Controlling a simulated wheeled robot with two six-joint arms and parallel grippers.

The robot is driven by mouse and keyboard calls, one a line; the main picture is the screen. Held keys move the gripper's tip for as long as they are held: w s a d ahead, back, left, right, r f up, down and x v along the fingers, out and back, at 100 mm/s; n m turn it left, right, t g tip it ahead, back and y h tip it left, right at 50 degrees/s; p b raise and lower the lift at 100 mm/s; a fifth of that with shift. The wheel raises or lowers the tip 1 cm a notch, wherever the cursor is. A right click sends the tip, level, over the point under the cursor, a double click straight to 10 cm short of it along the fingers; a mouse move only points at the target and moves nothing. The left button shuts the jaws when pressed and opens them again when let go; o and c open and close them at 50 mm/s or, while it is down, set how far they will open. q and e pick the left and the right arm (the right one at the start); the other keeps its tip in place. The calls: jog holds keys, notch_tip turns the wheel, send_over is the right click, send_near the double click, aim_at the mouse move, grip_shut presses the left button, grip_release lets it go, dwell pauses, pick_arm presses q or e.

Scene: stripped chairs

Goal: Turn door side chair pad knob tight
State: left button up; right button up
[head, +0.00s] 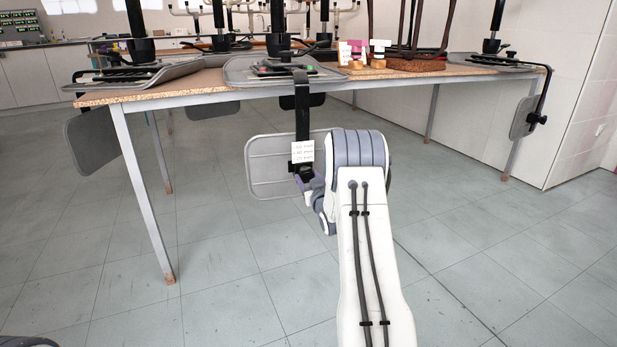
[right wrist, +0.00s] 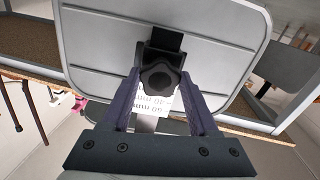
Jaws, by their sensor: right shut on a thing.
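A grey chair pad (head: 262,165) hangs below the front table edge on a black bar (head: 302,120) with a white label (head: 302,151). Its black lobed knob (right wrist: 160,78) shows in the right wrist view, in front of a black bracket on the pad's back (right wrist: 110,35). My right gripper (right wrist: 160,90) is shut on the knob, one finger on each side; in the head view the gripper (head: 307,182) is partly hidden by my forearm. Whether the knob is tight cannot be seen. My left gripper is not in view.
The table (head: 190,95) carries upturned chairs. Other pads hang at its left (head: 88,143) and right (head: 522,118). Small pink and white cards (head: 357,48) stand on top near a brown seat (head: 415,62). A table leg (head: 142,190) stands left; the floor in front is clear.

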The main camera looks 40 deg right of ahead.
jog(key=m+p, duration=0.2)
jog(key=m, duration=0.1)
jog(key=shift+r, duration=0.2)
jog(key=m+p, duration=0.2)
jog(key=m, duration=0.2)
jog(key=shift+p, duration=0.35)
jog(key=m+p, duration=0.2)
jog(key=m, duration=0.2)
jog(key=shift+p, duration=0.3)
jog(key=shift+a+f+m+p, duration=0.1)
jog(key=shift+m+p, duration=0.65)
jog(key=shift+m, duration=1.05)
jog(key=o, duration=1.4)
jog(key=shift+c, duration=0.2)
